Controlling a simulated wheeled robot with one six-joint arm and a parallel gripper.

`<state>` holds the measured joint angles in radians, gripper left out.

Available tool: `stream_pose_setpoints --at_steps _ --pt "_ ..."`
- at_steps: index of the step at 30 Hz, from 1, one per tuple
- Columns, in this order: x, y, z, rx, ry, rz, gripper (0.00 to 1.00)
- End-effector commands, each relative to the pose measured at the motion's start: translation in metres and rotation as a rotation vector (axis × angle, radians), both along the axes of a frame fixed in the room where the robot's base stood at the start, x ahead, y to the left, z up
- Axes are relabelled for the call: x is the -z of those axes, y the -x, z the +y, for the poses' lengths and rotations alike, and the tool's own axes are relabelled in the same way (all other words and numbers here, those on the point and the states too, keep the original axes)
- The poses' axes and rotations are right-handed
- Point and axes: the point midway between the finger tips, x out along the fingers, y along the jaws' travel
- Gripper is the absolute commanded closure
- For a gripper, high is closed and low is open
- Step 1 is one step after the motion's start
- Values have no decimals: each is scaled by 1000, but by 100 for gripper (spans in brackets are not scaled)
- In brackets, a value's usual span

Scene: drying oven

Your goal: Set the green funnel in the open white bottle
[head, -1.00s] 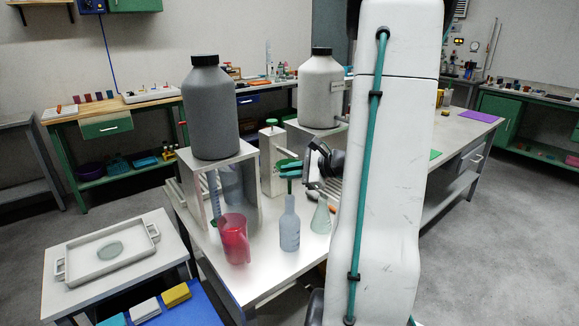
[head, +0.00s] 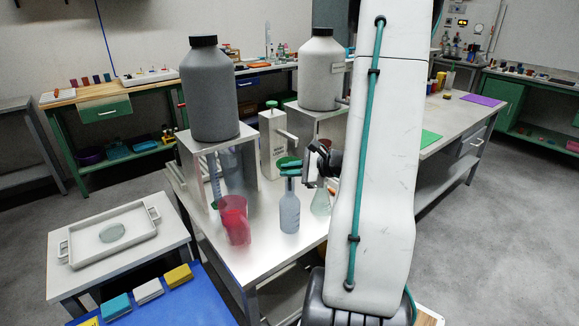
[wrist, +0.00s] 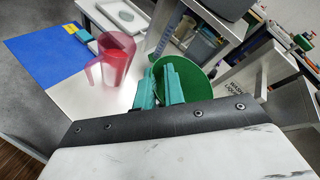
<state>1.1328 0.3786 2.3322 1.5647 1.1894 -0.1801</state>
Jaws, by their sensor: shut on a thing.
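The green funnel (head: 289,162) is above the mouth of the white bottle (head: 289,213), which stands upright on the bench. The funnel's stem does not show; it appears to be down in the bottle's neck, but the fingers cover the join. My gripper (head: 291,172) is shut on the funnel just under its rim. In the wrist view, my teal fingers (wrist: 158,90) are at the left side of the funnel's round green cone (wrist: 184,78). The bottle is hidden in that view.
A red jug (head: 234,220) stands left of the bottle and a pale green flask (head: 321,203) to its right. Behind are a white dispenser (head: 271,150) and a large grey bottle (head: 209,92) on a stand. A tray (head: 113,253) lies on the left table.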

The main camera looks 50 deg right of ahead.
Motion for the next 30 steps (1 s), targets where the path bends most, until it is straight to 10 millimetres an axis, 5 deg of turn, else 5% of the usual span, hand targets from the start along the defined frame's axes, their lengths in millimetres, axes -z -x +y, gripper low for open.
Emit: stream_pose_setpoints --at_steps 13,14,16,25,30 --pt "3 0 0 0 1 0 100" --pt "3 0 0 0 1 0 81" --pt "3 0 0 0 1 0 64" --pt "2 2 -1 1 1 0 64" --pt "-5 20 -7 5 1 -2 64"
